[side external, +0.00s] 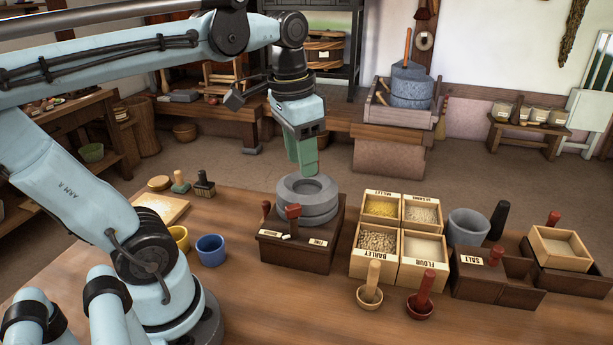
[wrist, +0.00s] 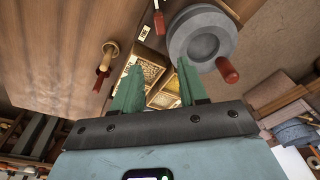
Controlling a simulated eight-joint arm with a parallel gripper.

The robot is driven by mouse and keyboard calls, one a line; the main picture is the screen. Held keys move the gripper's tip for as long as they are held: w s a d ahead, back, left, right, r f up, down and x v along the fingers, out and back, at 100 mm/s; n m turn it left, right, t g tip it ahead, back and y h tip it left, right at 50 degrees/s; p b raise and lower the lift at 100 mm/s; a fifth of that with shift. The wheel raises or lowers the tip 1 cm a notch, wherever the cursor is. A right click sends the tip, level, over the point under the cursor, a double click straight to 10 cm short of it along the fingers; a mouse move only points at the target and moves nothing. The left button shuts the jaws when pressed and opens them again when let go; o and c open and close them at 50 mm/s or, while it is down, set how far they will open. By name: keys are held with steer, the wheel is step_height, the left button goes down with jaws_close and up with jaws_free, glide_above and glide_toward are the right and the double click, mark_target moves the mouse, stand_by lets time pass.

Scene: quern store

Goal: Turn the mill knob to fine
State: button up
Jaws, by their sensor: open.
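The mill is a dark wooden box (side external: 295,258) with grey ring-shaped stones (side external: 307,198) on top; the stones also show at the upper right of the wrist view (wrist: 200,38). A red knob (side external: 293,212) stands upright at the box's front, between a left label too small to read surely and a right label, FINE (side external: 318,243). A second red handle (side external: 266,207) stands at the box's left. Which way the knob points is unclear. My gripper (side external: 302,170) hangs just above and behind the stones, apart from the knob. Its green fingers (wrist: 158,65) are open and empty.
Labelled grain bins (side external: 383,267) stand right of the mill, with two small bowls (side external: 369,297) holding pestles before them. Further right are a grey mortar (side external: 467,227) and a salt box (side external: 497,280). A blue cup (side external: 211,250) stands left.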

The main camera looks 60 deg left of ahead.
mark_target(293, 206)
steer(key=shift+g, duration=0.8)
steer(key=shift+s+a+f, duration=0.15)
steer(key=shift+s+f, duration=0.05)
steer(key=shift+f, duration=1.35)
steer(key=shift+s+a+f, duration=0.15)
steer(key=shift+s+f, duration=0.1)
steer(key=shift+f, duration=1.35)
steer(key=shift+s+a+f, duration=0.15)
steer(key=shift+s+f, duration=0.05)
steer(key=shift+f, duration=1.35)
steer(key=shift+c, duration=0.3)
jaws_close()
